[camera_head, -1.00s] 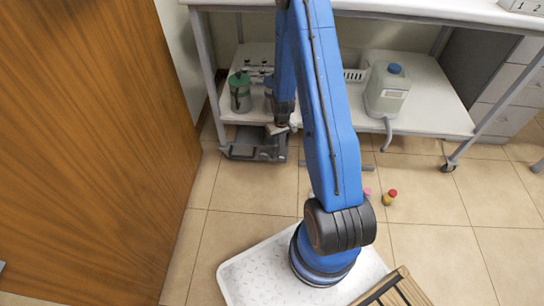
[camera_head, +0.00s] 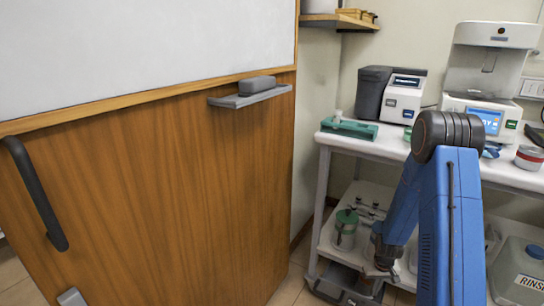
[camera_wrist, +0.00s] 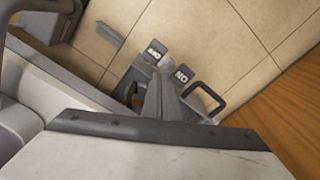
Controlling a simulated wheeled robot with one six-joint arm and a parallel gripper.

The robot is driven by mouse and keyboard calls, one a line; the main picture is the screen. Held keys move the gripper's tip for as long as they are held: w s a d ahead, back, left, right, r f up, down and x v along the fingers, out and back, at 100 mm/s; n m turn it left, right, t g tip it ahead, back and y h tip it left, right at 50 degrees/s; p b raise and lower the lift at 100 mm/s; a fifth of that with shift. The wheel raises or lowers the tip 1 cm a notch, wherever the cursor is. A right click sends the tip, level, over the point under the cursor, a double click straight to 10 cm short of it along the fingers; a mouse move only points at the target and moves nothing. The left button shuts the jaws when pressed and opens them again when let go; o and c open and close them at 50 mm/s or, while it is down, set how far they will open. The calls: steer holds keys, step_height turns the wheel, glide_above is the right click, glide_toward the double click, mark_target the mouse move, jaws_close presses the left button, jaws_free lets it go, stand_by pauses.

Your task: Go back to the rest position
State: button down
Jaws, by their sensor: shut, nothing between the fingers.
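My blue arm is folded, with its dark elbow joint high in the head view and its forearm slanting down to the left. My gripper (camera_head: 380,274) hangs low by the left end of the lower shelf, above a grey crate (camera_head: 338,291). It is shut and holds nothing that I can see. Its fingertips are small and partly lost against the crate in the head view. The wrist view looks down at floor tiles, with a pale slab with a dark edge across the bottom and grey parts marked NO in the middle.
A green-lidded jar (camera_head: 345,229) stands on the lower shelf near my gripper. A container marked RINSE (camera_head: 519,272) is at the right. Above, the bench (camera_head: 365,145) holds instruments and a green tray (camera_head: 349,128). A wooden panel (camera_head: 170,205) with a handle (camera_head: 36,194) fills the left.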

steer(key=s+a+r+t, duration=0.1)
steer(key=s+a+r, duration=0.2)
steer(key=r, duration=0.7)
steer(key=s+a+r+t, duration=0.1)
steer(key=s+a+r, duration=0.15)
steer(key=r, duration=0.75)
steer(key=s+a+r, duration=0.2)
steer(key=a+r, duration=0.1)
steer(key=r, duration=0.8)
steer(key=s+a+r+t, duration=0.1)
steer(key=s+a+r, duration=0.1)
steer(key=s+r, duration=0.2)
steer(key=s+a+r, duration=0.2)
steer(key=s+r, duration=0.3)
steer(key=s, duration=0.6)
steer(key=s+a+r+t, duration=0.1)
steer(key=s+a+r, duration=0.1)
steer(key=s+r, duration=0.3)
steer(key=s, duration=0.3)
steer(key=shift+s+a+n+t, duration=0.2)
steer(key=shift+n+t, duration=0.1)
steer(key=shift+n, duration=0.1)
